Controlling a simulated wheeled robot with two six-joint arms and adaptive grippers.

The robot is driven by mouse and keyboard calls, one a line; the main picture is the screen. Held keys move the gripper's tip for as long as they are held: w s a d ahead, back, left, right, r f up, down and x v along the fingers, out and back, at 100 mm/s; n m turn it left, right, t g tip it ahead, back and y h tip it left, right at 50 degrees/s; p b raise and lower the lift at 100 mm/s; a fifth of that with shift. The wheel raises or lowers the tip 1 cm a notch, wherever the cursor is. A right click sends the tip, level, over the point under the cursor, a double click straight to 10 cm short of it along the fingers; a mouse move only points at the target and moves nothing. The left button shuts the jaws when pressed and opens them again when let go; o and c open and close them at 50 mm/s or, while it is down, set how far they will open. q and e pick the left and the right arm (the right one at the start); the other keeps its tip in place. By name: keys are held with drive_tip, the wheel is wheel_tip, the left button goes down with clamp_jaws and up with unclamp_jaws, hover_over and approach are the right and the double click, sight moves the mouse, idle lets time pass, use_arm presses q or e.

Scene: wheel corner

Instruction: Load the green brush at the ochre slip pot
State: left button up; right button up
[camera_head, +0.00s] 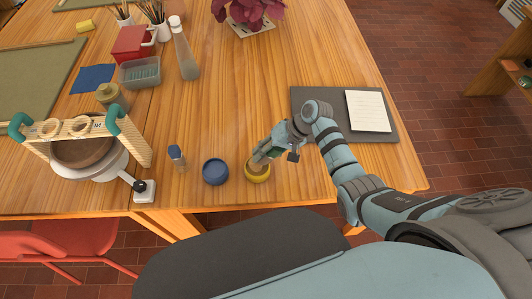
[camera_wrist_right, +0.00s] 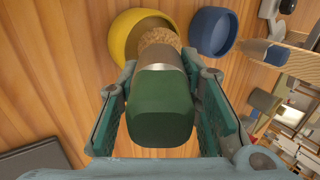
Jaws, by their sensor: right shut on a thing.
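The green brush (camera_wrist_right: 162,105) is held between the fingers of my right gripper (camera_wrist_right: 160,115) in the right wrist view. Its metal band and tan bristles (camera_wrist_right: 158,42) point away from the gripper to the ochre slip pot (camera_wrist_right: 125,35). The bristle end is at the pot's opening; its tip is hidden, so I cannot tell how deep it is. In the head view my right gripper (camera_head: 270,148) is just above and beside the ochre pot (camera_head: 257,173), covering most of the brush. My left gripper is not in view.
A blue pot (camera_head: 215,171) stands just left of the ochre pot. A dark board with paper (camera_head: 368,112) lies to the right. The table's front edge is close.

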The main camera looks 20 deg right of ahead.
drive_tip(key=shift+f, duration=0.15)
drive_tip(key=shift+f+b, duration=0.35)
drive_tip(key=shift+b, duration=0.05)
idle(0.4)
drive_tip(key=shift+s, duration=0.1)
idle(1.1)
drive_tip(key=shift+p, duration=0.3)
wheel_tip(320, 180, up, 5)
drive_tip(key=p, duration=0.6)
drive_tip(key=shift+r, duration=1.05)
drive_tip(key=shift+f, duration=0.1)
